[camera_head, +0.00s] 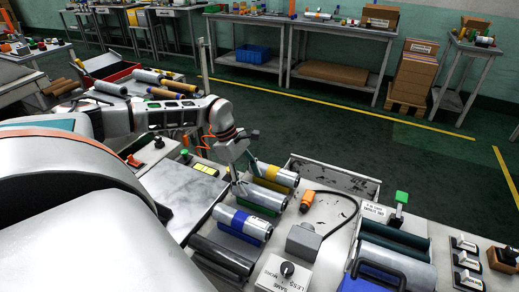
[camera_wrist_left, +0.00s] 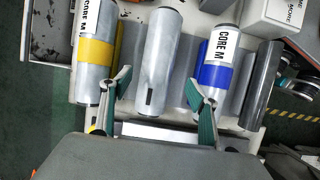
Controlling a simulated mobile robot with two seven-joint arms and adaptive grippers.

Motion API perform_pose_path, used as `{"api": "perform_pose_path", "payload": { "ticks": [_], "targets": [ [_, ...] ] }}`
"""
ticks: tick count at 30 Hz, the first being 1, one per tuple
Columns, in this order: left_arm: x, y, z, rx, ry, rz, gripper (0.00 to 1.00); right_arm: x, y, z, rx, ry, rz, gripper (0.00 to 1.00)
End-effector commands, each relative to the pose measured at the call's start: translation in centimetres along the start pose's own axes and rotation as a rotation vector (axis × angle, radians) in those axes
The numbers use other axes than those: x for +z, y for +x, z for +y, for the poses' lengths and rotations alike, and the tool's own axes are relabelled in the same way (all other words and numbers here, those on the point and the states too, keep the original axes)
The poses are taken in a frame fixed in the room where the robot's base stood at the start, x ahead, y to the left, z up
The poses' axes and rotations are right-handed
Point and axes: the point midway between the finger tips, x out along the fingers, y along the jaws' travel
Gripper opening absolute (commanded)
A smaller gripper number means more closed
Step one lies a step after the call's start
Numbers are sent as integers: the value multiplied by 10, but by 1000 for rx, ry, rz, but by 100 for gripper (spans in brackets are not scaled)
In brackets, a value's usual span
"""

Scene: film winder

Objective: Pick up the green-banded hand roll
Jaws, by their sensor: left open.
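Three silver rolls lie side by side on the bench. The middle roll (camera_head: 262,196) rests over a green support (camera_head: 257,209); it also shows in the left wrist view (camera_wrist_left: 163,50). I see no green band on its visible surface, only a small dark mark. My left gripper (camera_head: 243,172) is open above it. In the left wrist view the gripper's fingers (camera_wrist_left: 160,82) stand apart on either side of this roll, with nothing held. Whether they touch it, I cannot tell. My right gripper is not in view.
A yellow-banded roll (camera_head: 277,174) and a blue-banded roll (camera_head: 243,222) flank the middle roll closely. A grey box with a cable (camera_head: 303,241), an orange object (camera_head: 307,201) and a knob box (camera_head: 284,275) stand to the right. A shallow tray (camera_head: 335,178) lies behind.

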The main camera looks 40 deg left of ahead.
Motion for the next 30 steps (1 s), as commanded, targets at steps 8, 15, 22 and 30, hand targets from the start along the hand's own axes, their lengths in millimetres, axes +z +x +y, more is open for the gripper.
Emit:
{"api": "perform_pose_path", "payload": {
  "ticks": [8,15,22,30],
  "targets": [
    [3,27,3,-2,0,-1,60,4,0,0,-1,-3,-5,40],
    [3,56,5,0,-2,0,60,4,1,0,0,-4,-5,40],
    [3,56,5,1,-2,0,55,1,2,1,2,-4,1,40],
    [4,55,5,2,-1,-1,11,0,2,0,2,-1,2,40]
  ]
}}
